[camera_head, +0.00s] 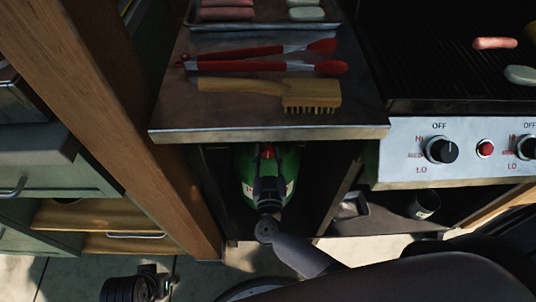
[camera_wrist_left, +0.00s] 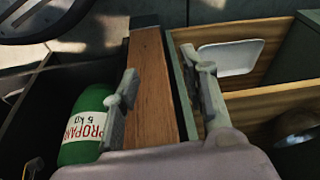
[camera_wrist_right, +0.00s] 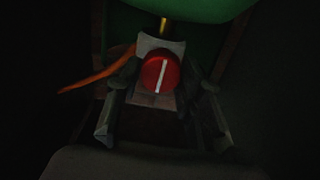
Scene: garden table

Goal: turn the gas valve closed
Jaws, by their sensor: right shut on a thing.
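The green propane cylinder (camera_head: 284,164) stands in the dark bay under the steel side shelf. Its gas valve is a red round knob (camera_wrist_right: 151,72) with a white line, in the right wrist view. The line runs nearly up and down there, leaning slightly right at the top. My right gripper (camera_head: 267,166) reaches into the bay and is shut on the knob, with one finger on each side (camera_wrist_right: 163,84). In the head view the gripper hides much of the valve. My left gripper (camera_wrist_left: 165,85) is open and empty by a wooden post (camera_wrist_left: 151,95). The cylinder's label shows in the left wrist view (camera_wrist_left: 75,145).
Tongs (camera_head: 265,66), a brush (camera_head: 311,95) and a food tray (camera_head: 255,26) lie on the shelf (camera_head: 180,120) above the cylinder. The grill's control panel (camera_head: 460,165) is at right. A wooden post (camera_head: 150,150) and green drawers (camera_head: 45,165) stand at left.

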